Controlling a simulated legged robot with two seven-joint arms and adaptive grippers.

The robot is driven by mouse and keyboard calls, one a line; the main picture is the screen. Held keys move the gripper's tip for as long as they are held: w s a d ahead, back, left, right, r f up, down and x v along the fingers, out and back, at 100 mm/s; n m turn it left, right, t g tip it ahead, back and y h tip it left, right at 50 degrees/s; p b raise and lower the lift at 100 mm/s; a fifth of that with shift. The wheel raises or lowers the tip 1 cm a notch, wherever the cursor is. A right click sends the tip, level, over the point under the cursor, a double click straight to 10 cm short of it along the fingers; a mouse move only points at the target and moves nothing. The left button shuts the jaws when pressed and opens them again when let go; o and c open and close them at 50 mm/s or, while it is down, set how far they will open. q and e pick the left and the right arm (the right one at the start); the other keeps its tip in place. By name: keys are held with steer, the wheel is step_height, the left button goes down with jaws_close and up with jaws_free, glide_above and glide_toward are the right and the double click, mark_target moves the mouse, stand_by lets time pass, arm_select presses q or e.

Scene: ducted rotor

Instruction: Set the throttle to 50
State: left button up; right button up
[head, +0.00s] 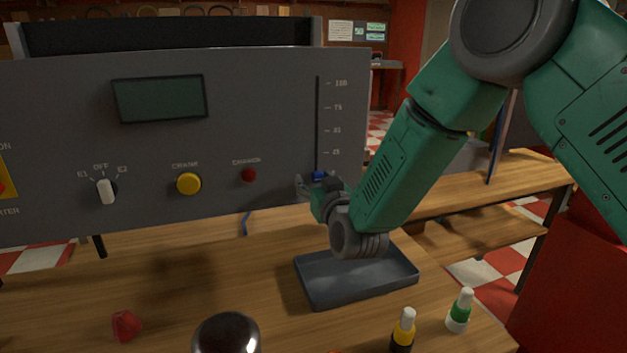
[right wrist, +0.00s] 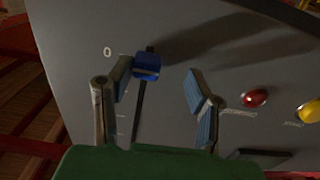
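The throttle is a blue slider knob (head: 319,175) at the bottom end of a vertical slot on the grey control panel (head: 220,140). Scale marks run up beside the slot. In the right wrist view the blue knob (right wrist: 147,66) sits next to the printed 0. My right gripper (head: 313,185) is at the panel by the knob, partly hiding the slot's low end. In the wrist view my right gripper (right wrist: 159,75) is open. The knob lies between its fingertips, close to the left finger and clear of the right one. My left gripper is not in view.
The panel also has a rotary switch (head: 106,190), a yellow button (head: 188,183), a red button (head: 249,175) and a dark display (head: 160,98). A grey tray (head: 357,293) and two small bottles (head: 403,330) are on the wooden table below my right arm.

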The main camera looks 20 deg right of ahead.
mark_target(315, 132)
steer(key=shift+w+d+f, duration=0.1)
steer(key=shift+w+d, duration=0.15)
steer(key=shift+d, duration=0.3)
steer(key=shift+d+f, duration=0.1)
steer(key=shift+d, duration=0.5)
steer(key=shift+c, duration=0.8)
steer(key=c, duration=0.7)
steer(key=shift+a, duration=0.25)
jaws_close()
steer(key=shift+a+r, duration=0.25)
steer(key=shift+a, duration=0.25)
steer(key=r+p, duration=0.1)
steer(key=r, duration=0.2)
steer(key=r+p, duration=0.2)
steer(key=r, duration=0.1)
steer(key=r+p, duration=0.2)
steer(key=r, duration=0.1)
steer(key=shift+d, duration=0.4)
steer(key=shift+a+r+p, duration=0.3)
steer(key=shift+r+p, duration=0.05)
steer(key=shift+r, duration=0.1)
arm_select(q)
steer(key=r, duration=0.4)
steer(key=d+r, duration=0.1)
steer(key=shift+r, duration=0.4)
arm_select(e)
steer(key=shift+f, duration=0.2)
